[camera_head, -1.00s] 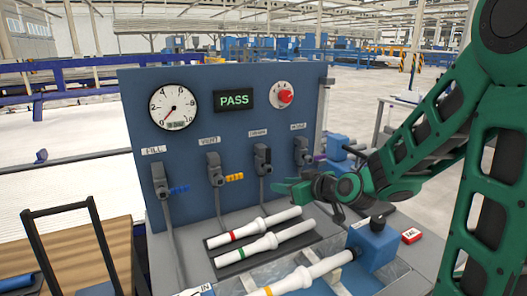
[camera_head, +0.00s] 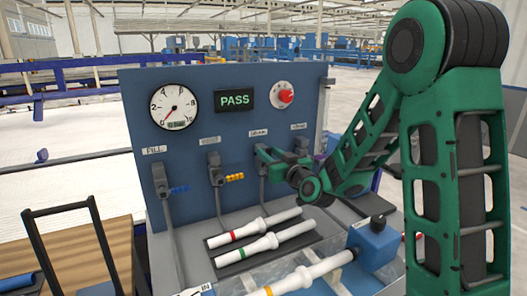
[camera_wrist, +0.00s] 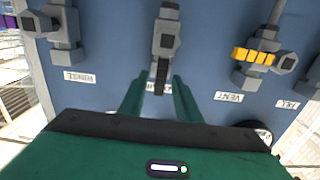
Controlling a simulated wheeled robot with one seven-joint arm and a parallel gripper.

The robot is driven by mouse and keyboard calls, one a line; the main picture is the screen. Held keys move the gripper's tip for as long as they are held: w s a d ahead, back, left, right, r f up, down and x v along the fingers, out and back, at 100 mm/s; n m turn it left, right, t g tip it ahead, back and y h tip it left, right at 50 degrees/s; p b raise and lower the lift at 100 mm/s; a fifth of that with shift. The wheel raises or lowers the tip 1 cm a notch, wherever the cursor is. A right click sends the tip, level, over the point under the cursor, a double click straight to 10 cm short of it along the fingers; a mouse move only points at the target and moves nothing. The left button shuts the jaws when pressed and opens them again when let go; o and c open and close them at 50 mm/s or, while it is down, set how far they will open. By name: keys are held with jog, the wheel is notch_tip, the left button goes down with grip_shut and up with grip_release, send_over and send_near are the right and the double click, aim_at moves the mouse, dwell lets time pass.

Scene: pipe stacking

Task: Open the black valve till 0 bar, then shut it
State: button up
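The black valve's handle (camera_wrist: 162,76) shows in the wrist view, hanging from a grey valve body. My gripper's two green fingers (camera_wrist: 157,98) stand on either side of it with visible gaps, so the gripper is open around the handle's end. In the head view, my gripper (camera_head: 264,157) is at the third valve from the left and hides most of it, including the handle. The pressure gauge (camera_head: 174,106) has its red needle pointing lower left, near the low end of the scale.
Neighbouring valves have a blue handle (camera_head: 179,190), a yellow handle (camera_head: 234,177) and a purple handle (camera_head: 319,158). The panel carries a PASS display (camera_head: 235,99) and a red knob (camera_head: 285,96). White pipes (camera_head: 255,229) lie on the bench below my arm.

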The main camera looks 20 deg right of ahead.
aim_at(259, 145)
jog(key=shift+w+a, duration=0.25)
jog(key=shift+w, duration=0.95)
jog(key=shift+w+a, duration=0.2)
jog(key=shift+w, duration=0.95)
jog(key=shift+d, duration=0.1)
grip_shut()
